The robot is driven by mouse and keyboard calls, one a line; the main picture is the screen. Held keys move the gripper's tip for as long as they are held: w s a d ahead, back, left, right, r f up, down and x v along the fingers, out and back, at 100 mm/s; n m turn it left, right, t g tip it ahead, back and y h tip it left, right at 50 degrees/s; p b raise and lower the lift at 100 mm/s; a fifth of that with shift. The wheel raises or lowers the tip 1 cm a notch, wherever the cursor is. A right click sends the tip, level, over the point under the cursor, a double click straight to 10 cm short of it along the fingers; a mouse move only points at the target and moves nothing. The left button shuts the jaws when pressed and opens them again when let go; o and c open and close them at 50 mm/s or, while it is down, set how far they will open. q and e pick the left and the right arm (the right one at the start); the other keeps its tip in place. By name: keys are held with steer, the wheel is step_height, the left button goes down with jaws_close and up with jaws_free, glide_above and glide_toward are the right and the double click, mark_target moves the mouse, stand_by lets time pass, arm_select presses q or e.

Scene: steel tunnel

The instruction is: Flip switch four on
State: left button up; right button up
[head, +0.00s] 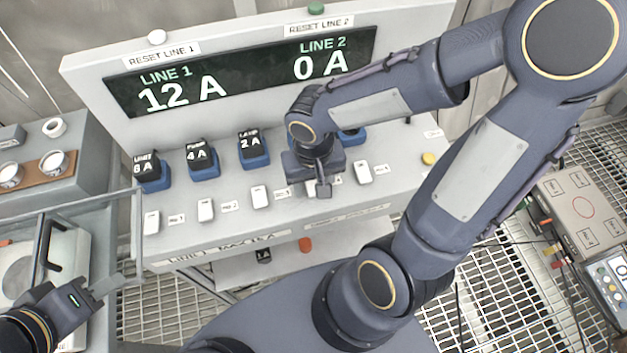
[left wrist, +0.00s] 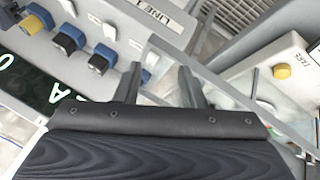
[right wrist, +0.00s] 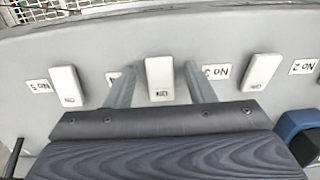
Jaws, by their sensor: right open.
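A row of white rocker switches runs along the grey sloped panel (head: 220,235). Switch four (right wrist: 160,80) stands between the fingertips of my right gripper (right wrist: 161,88) in the right wrist view, with a small gap on each side. Its label is hidden by a finger; its neighbours are switch five (right wrist: 67,87) and switch three (right wrist: 262,72). In the head view my right gripper (head: 320,188) mostly hides switch four. I cannot tell its position. My right gripper is open. My left gripper (head: 108,286) is open and empty, left of the panel; it also shows in the left wrist view (left wrist: 159,85).
The display (head: 240,72) reads LINE 1 12 A and LINE 2 0 A. Blue-based load units (head: 203,160) stand behind the switches. A yellow button (head: 428,158) is at the panel's right. A clear guard rail (head: 138,230) stands near my left gripper.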

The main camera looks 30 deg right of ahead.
steer(key=c, duration=1)
steer(key=shift+r+p, duration=0.2)
steer(key=shift+p, duration=0.15)
steer(key=g+p, duration=0.3)
steer(key=shift+w+r+y, duration=0.15)
steer(key=shift+w+y, duration=0.15)
steer(key=shift+w, duration=0.1)
steer(key=shift+w+d+f+g+y+p, duration=0.1)
steer(key=shift+g+y+p, duration=0.05)
steer(key=shift+g+p, duration=0.15)
steer(key=shift+w+d+f+g+y+p, duration=0.1)
steer(key=shift+g+y+p, duration=0.05)
steer(key=shift+g, duration=0.25)
steer(key=shift+a, duration=0.1)
steer(key=o, duration=1)
steer(key=v, duration=0.7)
steer(key=shift+r, duration=0.35)
